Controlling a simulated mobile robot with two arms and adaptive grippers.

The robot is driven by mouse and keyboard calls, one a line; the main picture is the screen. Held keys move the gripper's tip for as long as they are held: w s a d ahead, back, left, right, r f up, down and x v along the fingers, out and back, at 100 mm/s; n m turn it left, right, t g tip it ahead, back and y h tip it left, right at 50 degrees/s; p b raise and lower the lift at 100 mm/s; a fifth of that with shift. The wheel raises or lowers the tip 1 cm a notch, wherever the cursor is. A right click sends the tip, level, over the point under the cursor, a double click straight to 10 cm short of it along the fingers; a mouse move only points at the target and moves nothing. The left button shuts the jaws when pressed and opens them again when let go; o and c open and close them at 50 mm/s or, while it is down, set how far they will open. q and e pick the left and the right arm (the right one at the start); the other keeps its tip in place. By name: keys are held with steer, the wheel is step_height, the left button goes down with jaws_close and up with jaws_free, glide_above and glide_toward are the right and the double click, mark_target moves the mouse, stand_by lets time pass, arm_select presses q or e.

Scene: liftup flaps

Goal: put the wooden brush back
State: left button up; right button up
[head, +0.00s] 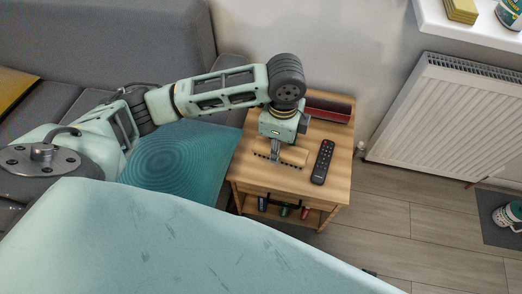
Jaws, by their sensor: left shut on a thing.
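The wooden brush (294,155) is light brown with a row of dark bristles along its lower edge. It is at the top of the wooden side table (256,177), near the middle. My left gripper (275,152) reaches down from above and is shut on the brush. The gripper covers part of the brush, and I cannot tell whether the brush touches the tabletop. My right gripper is not in view.
A black remote (323,161) lies right of the brush. A dark red, long object (329,107) is at the table's back edge. Several small items sit on the lower shelf. A grey sofa (110,40) with a teal cushion (180,155) is left, a radiator (450,115) right.

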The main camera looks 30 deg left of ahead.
arm_select(q)
steer(key=f+m, duration=0.2)
steer(key=shift+s+d+f+m, duration=0.2)
steer(key=shift+s+f+m, duration=0.1)
steer(key=shift+s+m, duration=0.1)
steer(key=shift+w+a+f, duration=0.1)
steer(key=shift+a+f, duration=0.05)
steer(key=shift+f, duration=0.1)
steer(key=w+a+f+b, duration=0.1)
steer(key=w+a+f, duration=0.1)
steer(key=w+a+f+b, duration=0.1)
steer(key=w+a+f, duration=0.1)
steer(key=a, duration=0.1)
steer(key=w+a+f+b, duration=0.1)
steer(key=w+a+f, duration=0.1)
steer(key=a, duration=0.1)
steer(key=shift+w+a+f, duration=0.1)
steer(key=shift+a+f, duration=0.1)
steer(key=shift+w+a+f, duration=0.15)
steer(key=shift+w+a, duration=0.05)
steer(key=shift+a, duration=0.05)
step_height(320, 180, down, 4)
steer(key=shift+a+r+b, duration=0.1)
steer(key=shift+b, duration=0.8)
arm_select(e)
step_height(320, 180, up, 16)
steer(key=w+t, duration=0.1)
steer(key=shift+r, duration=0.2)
arm_select(q)
steer(key=shift+f, duration=0.2)
